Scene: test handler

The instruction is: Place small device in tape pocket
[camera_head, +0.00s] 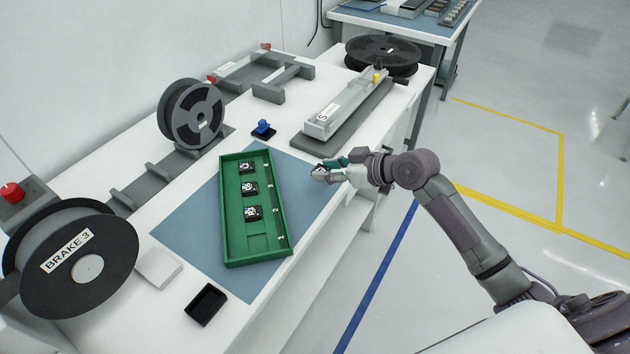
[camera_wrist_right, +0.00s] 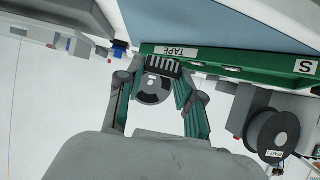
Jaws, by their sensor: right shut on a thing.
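My right gripper (camera_head: 322,172) is beyond the right edge of the green tray, over the work surface. In the right wrist view its fingers (camera_wrist_right: 161,84) are closed on a small dark device (camera_wrist_right: 163,67) with pale stripes, probably its leads. In the head view the fingers mostly hide this device. The green tape tray (camera_head: 230,220) lies on the blue mat and holds 3 dark devices with white marks in a row. Its near end, by the number 1, looks empty. In the right wrist view the tray wall (camera_wrist_right: 225,58) carries a TAPE label. My left gripper is not in view.
A small black box (camera_head: 205,304) and a white block (camera_head: 158,267) lie near the tray. A blue part (camera_head: 263,129) stands behind it. Reels, including BRAKE 3 (camera_head: 115,250), stand left. A long grey holder (camera_head: 340,108) is behind my right gripper. The blue mat (camera_head: 190,225) has free room.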

